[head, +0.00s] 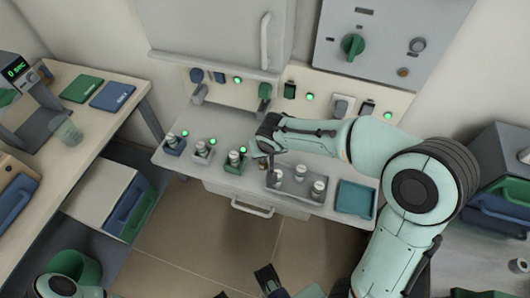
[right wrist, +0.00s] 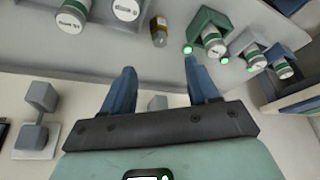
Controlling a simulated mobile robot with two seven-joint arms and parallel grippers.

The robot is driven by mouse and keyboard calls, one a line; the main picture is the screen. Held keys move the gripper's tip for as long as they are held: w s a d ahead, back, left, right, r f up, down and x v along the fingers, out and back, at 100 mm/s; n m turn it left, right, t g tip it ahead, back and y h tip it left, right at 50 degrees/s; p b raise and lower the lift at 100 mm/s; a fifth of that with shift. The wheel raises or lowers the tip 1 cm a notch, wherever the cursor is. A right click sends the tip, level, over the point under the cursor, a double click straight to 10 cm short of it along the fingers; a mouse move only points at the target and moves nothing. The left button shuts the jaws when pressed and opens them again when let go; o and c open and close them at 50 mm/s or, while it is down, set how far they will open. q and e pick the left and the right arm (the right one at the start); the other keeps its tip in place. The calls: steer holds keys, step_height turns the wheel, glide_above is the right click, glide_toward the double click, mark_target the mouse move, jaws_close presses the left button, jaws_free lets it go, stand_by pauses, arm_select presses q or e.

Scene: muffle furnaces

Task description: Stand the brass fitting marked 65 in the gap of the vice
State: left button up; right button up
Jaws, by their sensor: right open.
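A small brass-coloured cylinder (right wrist: 158,31) stands on the bench between the white-topped jars and the green holder in the right wrist view; I cannot read its marking. My right gripper (head: 266,140) is over the bench in the head view. In the right wrist view its two blue fingers (right wrist: 160,85) are apart with nothing between them, and the brass piece lies beyond the fingertips. I cannot pick out a vice for certain; U-shaped green (head: 233,167), grey (head: 201,158) and blue (head: 174,149) holders each have a jar in them.
A grey tray (head: 290,195) with several white-topped jars (head: 318,189) stands right of my right gripper, with an empty teal tray (head: 355,198) beyond it. Handles and switches line the back panel (head: 325,103). A side table (head: 85,130) is at left.

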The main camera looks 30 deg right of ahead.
steer(key=n+g+h+p, duration=0.2)
steer(key=n+h+p, duration=0.65)
steer(key=n, duration=1.55)
glide_toward(262, 159)
steer(key=shift+y, duration=0.55)
steer(key=d+f, duration=0.1)
steer(key=w+d+f, duration=0.1)
steer(key=d, duration=0.1)
steer(key=shift+w+d+p, duration=0.25)
steer(key=shift+d+p, duration=0.05)
steer(key=shift+p, duration=0.05)
steer(key=x, duration=0.4)
steer(key=shift+s+d+f, duration=0.15)
steer(key=shift+s+f, duration=0.05)
steer(key=shift+s, duration=0.2)
steer(key=shift+w+d+f, duration=0.15)
steer(key=shift+d+f, duration=0.15)
arm_select(q)
steer(key=w+r, duration=0.3)
steer(key=r, duration=0.6)
steer(key=shift+r, duration=0.4)
arm_select(e)
jaws_close()
